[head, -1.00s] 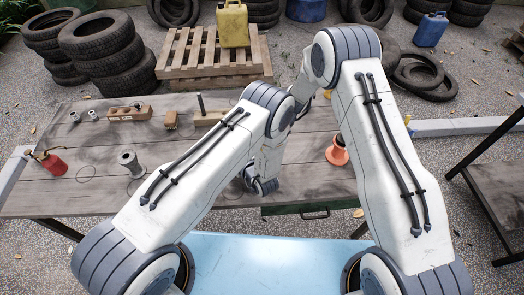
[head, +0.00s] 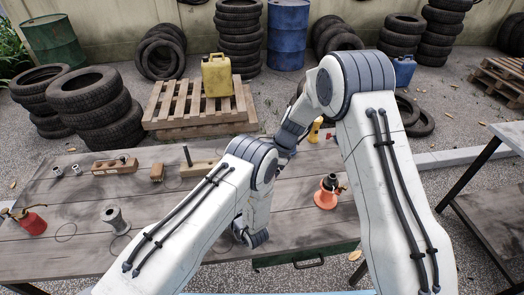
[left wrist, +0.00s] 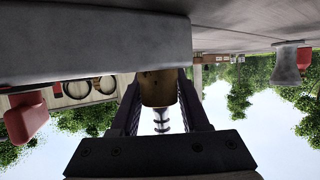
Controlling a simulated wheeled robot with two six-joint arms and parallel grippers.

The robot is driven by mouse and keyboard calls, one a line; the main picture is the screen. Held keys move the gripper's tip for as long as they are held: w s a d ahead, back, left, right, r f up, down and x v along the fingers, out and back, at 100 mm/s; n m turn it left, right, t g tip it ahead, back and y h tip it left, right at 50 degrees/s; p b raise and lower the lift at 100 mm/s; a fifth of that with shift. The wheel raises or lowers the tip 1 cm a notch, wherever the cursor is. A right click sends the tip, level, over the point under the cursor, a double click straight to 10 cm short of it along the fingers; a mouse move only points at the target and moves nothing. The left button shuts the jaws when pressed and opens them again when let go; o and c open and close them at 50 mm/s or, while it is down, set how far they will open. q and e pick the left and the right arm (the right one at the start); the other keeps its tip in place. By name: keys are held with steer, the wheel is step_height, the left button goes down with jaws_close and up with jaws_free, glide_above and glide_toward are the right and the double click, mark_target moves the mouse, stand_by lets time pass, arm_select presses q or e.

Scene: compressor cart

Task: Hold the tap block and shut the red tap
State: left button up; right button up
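In the left wrist view, which is upside down, my left gripper (left wrist: 158,98) has its two dark fingers apart, one on each side of a brass-coloured rounded piece (left wrist: 158,87). The piece fills the gap near the fingertips. I cannot tell whether the fingers press on it or whether it is the tap block. I cannot pick out the red tap for certain. In the head view my arms cover the middle of the table, and both grippers are hidden.
A yellow object (head: 315,130) shows at the back. A grey block (left wrist: 95,40) looms close in the left wrist view.

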arm_select(q)
steer(key=o, duration=0.3)
steer(key=shift+s+d, duration=0.1)
